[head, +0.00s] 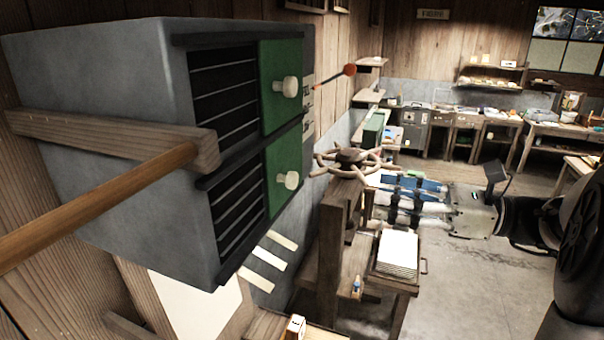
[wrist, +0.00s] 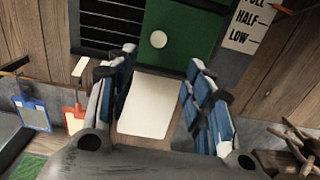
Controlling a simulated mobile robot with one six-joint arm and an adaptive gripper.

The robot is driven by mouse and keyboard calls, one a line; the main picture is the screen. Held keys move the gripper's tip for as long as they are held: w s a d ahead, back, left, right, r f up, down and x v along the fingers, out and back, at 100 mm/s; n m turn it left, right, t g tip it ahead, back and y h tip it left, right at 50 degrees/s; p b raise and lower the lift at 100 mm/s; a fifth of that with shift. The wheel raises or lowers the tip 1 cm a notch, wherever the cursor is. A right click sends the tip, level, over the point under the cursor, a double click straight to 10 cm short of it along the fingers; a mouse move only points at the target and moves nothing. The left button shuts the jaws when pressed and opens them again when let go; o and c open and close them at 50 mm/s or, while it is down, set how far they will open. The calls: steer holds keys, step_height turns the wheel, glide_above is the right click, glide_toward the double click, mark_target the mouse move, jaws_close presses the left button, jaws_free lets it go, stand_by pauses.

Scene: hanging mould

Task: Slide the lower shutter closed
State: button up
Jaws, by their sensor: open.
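A grey wall box (head: 120,120) holds two slatted openings, one above the other. The lower shutter (head: 283,162) is a green panel at the right end of its opening, with dark slats (head: 238,207) bare to its left. Its round cream knob (head: 291,180) stands out from the panel. In the wrist view the lower shutter (wrist: 190,32) and its knob (wrist: 158,39) are ahead, beyond the fingertips. My gripper (head: 378,200) is open and empty, to the right of the box and apart from the knob. Its blue-padded fingers (wrist: 162,62) frame the wrist view.
The upper green shutter (head: 278,88) has a similar knob (head: 287,87). A wooden bar (head: 120,140) with a pole (head: 90,215) sticks out left of the openings. A wooden post with a spoked wheel (head: 350,160) stands near my gripper. A label (wrist: 245,28) hangs right of the lower shutter.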

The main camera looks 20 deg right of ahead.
mark_target(296, 179)
steer(key=p+x, duration=0.1)
steer(key=x, duration=1.5)
steer(key=shift+f+p, duration=0.1)
steer(key=shift+p, duration=0.25)
steer(key=shift+s, duration=0.1)
steer(key=shift+c, duration=0.4)
jaws_close()
